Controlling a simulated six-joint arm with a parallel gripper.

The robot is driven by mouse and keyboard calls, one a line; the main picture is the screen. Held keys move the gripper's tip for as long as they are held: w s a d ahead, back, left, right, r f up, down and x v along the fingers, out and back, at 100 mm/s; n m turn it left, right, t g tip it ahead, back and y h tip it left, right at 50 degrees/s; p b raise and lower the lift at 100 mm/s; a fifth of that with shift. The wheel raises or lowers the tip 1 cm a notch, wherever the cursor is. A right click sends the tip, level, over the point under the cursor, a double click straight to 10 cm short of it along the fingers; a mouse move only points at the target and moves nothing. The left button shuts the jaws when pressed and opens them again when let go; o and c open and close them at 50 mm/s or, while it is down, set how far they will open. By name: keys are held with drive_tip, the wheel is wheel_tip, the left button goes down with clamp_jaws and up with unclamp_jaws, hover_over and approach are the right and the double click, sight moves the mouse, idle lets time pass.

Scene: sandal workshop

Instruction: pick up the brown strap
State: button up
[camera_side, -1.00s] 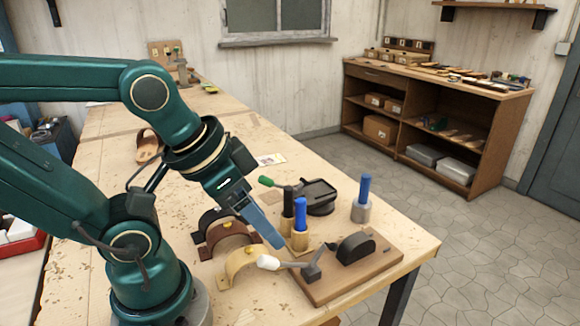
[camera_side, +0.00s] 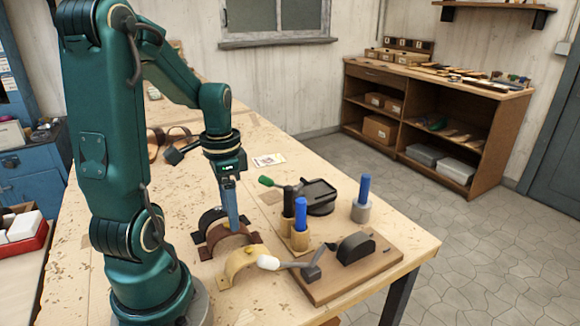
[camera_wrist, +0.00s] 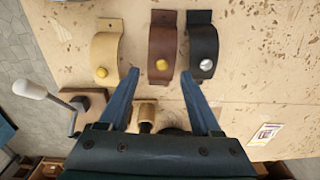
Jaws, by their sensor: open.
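The brown strap (camera_side: 225,238) is an arched band on the bench between two other straps. In the wrist view the brown strap (camera_wrist: 162,40) has a yellow stud at its near end. My gripper (camera_side: 233,228) points down at the strap's arch in the side view and hides part of it. In the wrist view my gripper (camera_wrist: 160,73) is open and empty, with its blue fingertips on either side of the stud end. I cannot tell whether the fingers touch the strap.
A black strap (camera_wrist: 203,47) lies close on the right in the wrist view, and a tan strap (camera_wrist: 106,50) on the left. A board with a lever press (camera_side: 345,270) and blue-handled tools (camera_side: 300,220) stand to the right in the side view.

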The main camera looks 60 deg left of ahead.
drive_tip(key=shift+s+a+f, duration=0.1)
drive_tip(key=shift+s+f, duration=0.1)
drive_tip(key=shift+f, duration=2.45)
clamp_jaws()
